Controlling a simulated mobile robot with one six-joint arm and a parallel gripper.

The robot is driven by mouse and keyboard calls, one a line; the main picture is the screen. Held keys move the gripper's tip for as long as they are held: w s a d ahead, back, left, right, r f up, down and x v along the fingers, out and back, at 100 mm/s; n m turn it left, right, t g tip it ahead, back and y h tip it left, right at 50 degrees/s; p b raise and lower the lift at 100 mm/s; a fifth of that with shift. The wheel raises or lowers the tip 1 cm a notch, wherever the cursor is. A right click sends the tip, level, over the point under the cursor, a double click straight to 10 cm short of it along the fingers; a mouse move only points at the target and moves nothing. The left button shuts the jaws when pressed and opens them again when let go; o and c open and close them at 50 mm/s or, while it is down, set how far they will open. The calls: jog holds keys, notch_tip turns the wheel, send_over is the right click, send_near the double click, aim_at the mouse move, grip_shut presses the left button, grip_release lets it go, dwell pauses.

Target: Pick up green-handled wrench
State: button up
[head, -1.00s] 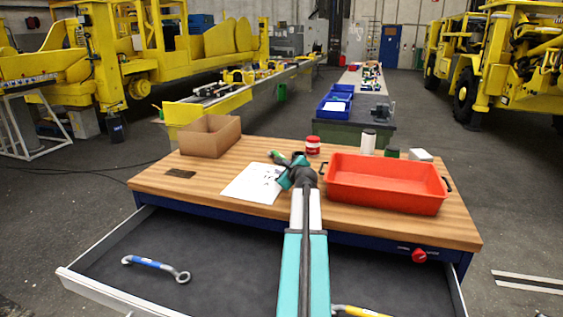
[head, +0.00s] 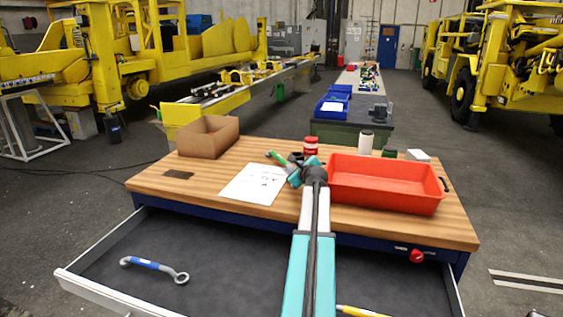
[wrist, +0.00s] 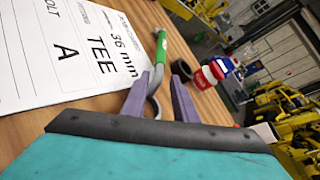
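The green-handled wrench (head: 277,158) lies on the wooden workbench (head: 225,177), just right of the white paper sheet (head: 253,184). In the wrist view its green handle (wrist: 161,47) points away from me, and its grey lower part runs back toward the space between my fingers. My gripper (wrist: 163,80) is open, with its two purple fingers apart and the wrench's near end between or just beyond them. I cannot tell whether either finger touches it. In the head view my arm hides the fingers and most of the wrench.
A red tray (head: 386,198) stands close right of my gripper. A red-and-white can (head: 311,146) and a white canister (head: 366,142) stand behind. A cardboard box (head: 208,137) is at back left. The open drawer holds a blue-handled wrench (head: 153,266) and a yellow-handled tool (head: 358,311).

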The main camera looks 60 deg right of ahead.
aim_at(290, 166)
jog(key=shift+w+d+f, duration=0.1)
jog(key=shift+w, duration=0.1)
jog(key=shift+d, duration=0.1)
jog(key=shift+p+x, duration=0.9)
jog(key=shift+x, duration=1.65)
grip_shut()
